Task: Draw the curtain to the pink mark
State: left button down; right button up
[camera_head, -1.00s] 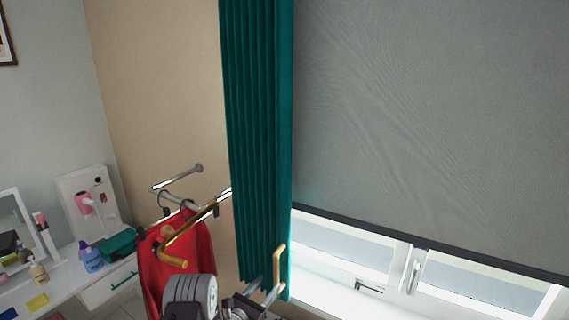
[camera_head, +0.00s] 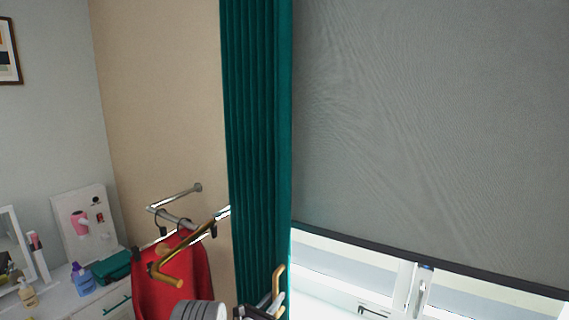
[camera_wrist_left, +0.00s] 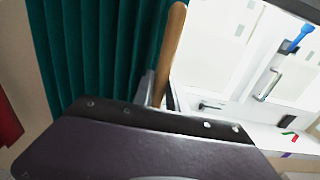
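The teal curtain (camera_head: 254,140) hangs in gathered vertical folds at the left side of the window; its folds also fill the upper left of the left wrist view (camera_wrist_left: 90,50). My left gripper (camera_head: 268,302) is low in front of the curtain's right edge. A tan bar (camera_wrist_left: 168,55) rises at the gripper in front of that edge; I cannot tell whether it is a finger or a separate handle. The gripper's dark body hides the fingers' lower part, so contact with the cloth is unclear. My right gripper and the pink mark are not in view.
A grey blind (camera_head: 430,120) covers most of the window. Left of the curtain, a red garment (camera_head: 180,275) hangs by a metal rail (camera_head: 172,196). A white dressing table with a pink hair dryer (camera_head: 79,223) and bottles stands further left.

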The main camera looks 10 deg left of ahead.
pick_arm(q)
jog(key=shift+d, duration=0.1)
jog(key=s+d, duration=0.2)
jog(key=d, duration=0.5)
jog(key=shift+s+d, duration=0.2)
jog(key=shift+s, duration=0.2)
jog(key=shift+f+b, duration=0.15)
jog(key=shift+b, duration=0.15)
